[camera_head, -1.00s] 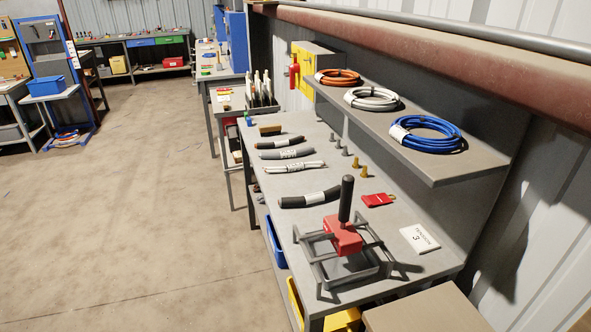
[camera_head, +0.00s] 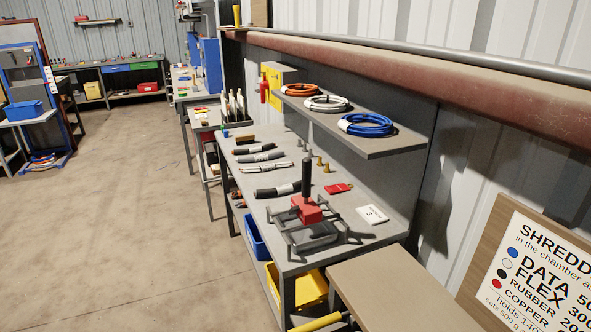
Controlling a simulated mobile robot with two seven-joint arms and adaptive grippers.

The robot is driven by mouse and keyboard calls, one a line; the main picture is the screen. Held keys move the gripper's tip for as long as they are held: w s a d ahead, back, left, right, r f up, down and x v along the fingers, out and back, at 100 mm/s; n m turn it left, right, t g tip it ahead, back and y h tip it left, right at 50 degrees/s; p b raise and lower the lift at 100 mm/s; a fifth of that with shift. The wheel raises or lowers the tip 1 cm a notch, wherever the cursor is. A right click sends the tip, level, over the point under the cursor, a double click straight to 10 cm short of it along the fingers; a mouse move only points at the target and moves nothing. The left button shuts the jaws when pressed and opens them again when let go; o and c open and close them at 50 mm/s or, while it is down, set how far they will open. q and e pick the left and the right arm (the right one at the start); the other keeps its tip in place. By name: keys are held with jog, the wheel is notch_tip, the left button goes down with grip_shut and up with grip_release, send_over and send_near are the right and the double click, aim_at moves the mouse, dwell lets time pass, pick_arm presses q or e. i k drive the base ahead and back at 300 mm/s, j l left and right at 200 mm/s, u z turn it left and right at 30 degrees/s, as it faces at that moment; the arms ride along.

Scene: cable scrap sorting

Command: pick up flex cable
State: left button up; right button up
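Cable pieces lie in a row on the grey workbench (camera_head: 245,200). A white bundled cable (camera_head: 264,167) lies there between a thick dark cable with a pale label (camera_head: 277,190) and a grey bundle (camera_head: 260,156). A black cable piece (camera_head: 253,148) lies farther back. On the shelf above lie an orange coil (camera_head: 299,90), a white coil (camera_head: 327,103) and a blue coil (camera_head: 367,125). The sign lists flex beside a white dot, but no cable's label is readable here. Neither of my grippers is in view.
A red tool with a black upright handle (camera_head: 306,208) stands on a metal frame at the bench's near end. A red tag (camera_head: 338,188) and a white card (camera_head: 371,215) lie nearby. A brown-topped table (camera_head: 400,295) stands in front. Open floor (camera_head: 120,230) lies left.

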aim_at(271, 166)
jog(key=z, duration=1.9)
jog(key=j+z, duration=0.2)
jog(key=j, duration=0.25)
jog(key=j+z, duration=0.2)
jog(key=j, duration=0.2)
jog(key=k+j+z, duration=0.2)
jog(key=j, duration=0.2)
jog(key=j+z, duration=0.2)
jog(key=j, duration=0.25)
